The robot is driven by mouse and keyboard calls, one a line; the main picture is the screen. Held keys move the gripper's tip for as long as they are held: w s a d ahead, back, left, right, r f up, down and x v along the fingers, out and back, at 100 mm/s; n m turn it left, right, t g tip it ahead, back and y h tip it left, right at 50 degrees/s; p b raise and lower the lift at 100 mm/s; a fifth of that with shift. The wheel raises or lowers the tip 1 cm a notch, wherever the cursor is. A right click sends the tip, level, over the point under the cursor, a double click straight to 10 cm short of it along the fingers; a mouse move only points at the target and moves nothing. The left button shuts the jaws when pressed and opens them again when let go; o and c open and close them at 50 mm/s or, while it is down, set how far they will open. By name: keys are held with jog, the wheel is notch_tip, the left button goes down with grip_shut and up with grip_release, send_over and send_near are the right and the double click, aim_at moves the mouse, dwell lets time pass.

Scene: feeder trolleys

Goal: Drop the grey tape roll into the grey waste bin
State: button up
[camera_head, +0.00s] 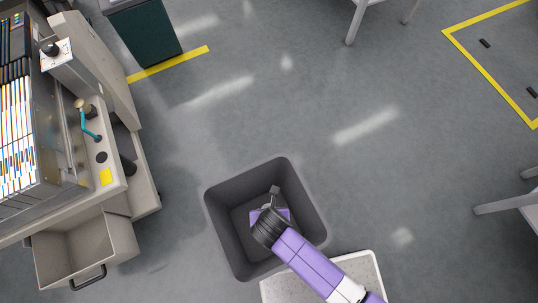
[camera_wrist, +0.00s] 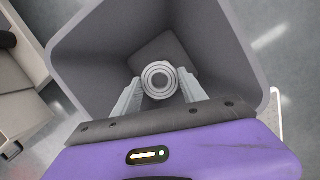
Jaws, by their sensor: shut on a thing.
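The grey waste bin (camera_head: 313,195) stands open on the floor in the head view, and its walls (camera_wrist: 225,50) surround the gripper in the wrist view. My gripper (camera_wrist: 160,84) points down over the bin's mouth. Its two fingers are shut on the grey tape roll (camera_wrist: 158,79), which shows as pale concentric rings between the fingertips. The roll is over the inside of the bin. In the head view my gripper (camera_head: 273,195) and wrist cover part of the bin's inside, and I cannot make out the roll clearly there.
A feeder trolley (camera_head: 125,175) with an open drawer (camera_head: 85,250) stands at the left. A white-rimmed speckled surface (camera_head: 368,262) lies beside the bin at the lower right. Grey legs of furniture (camera_head: 505,204) stand at the right. The floor above the bin is clear.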

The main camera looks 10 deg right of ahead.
notch_tip(320, 180, down, 5)
jog(key=b, duration=0.5)
jog(key=o, duration=1.4)
jog(key=shift+p+v, duration=1.25)
jog(key=shift+v, duration=2.7)
jog(key=shift+w, duration=0.1)
